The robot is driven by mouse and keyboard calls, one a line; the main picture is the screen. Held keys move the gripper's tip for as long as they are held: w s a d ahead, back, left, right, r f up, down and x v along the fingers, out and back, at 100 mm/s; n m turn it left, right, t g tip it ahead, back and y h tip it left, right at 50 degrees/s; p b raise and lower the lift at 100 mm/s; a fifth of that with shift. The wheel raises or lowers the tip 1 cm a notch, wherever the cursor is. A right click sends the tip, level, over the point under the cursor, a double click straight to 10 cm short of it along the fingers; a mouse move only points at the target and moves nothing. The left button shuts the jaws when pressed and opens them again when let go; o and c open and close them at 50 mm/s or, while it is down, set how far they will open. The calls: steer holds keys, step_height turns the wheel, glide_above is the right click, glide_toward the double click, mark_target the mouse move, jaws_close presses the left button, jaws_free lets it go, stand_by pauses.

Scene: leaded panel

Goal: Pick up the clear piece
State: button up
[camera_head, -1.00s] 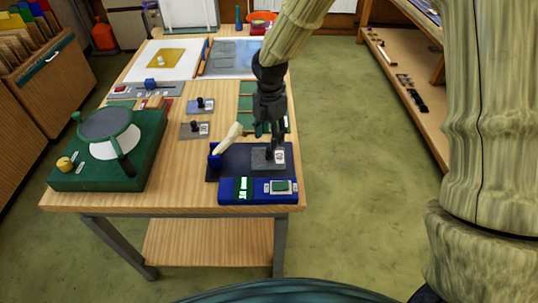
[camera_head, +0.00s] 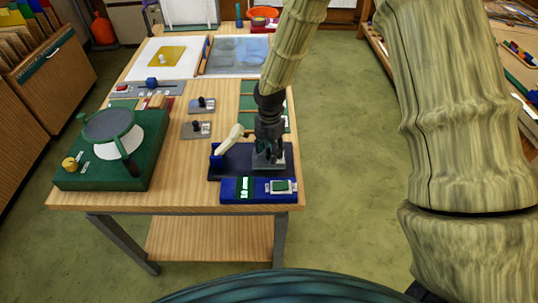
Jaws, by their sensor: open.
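My gripper (camera_head: 268,160) points down over a grey flat piece (camera_head: 287,158) with a pale label, on the dark blue base (camera_head: 228,173) near the table's front right. The fingers are open around or just above the middle of this piece and hide most of it. I cannot tell whether they touch it. Two similar grey pieces with black knobs and pale labels lie left of it, one farther back (camera_head: 201,104) and one nearer (camera_head: 195,130). I cannot tell from their look which piece is the clear one.
A blue box with a green display (camera_head: 245,190) lies along the front of the base. A pale lever (camera_head: 229,139) rises at its left. A green device with a round top (camera_head: 110,150) stands at the left. A bluish panel (camera_head: 234,54) lies at the back.

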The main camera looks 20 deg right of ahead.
steer(key=shift+f, duration=0.3)
steer(key=c, duration=1)
steer(key=shift+r, duration=0.1)
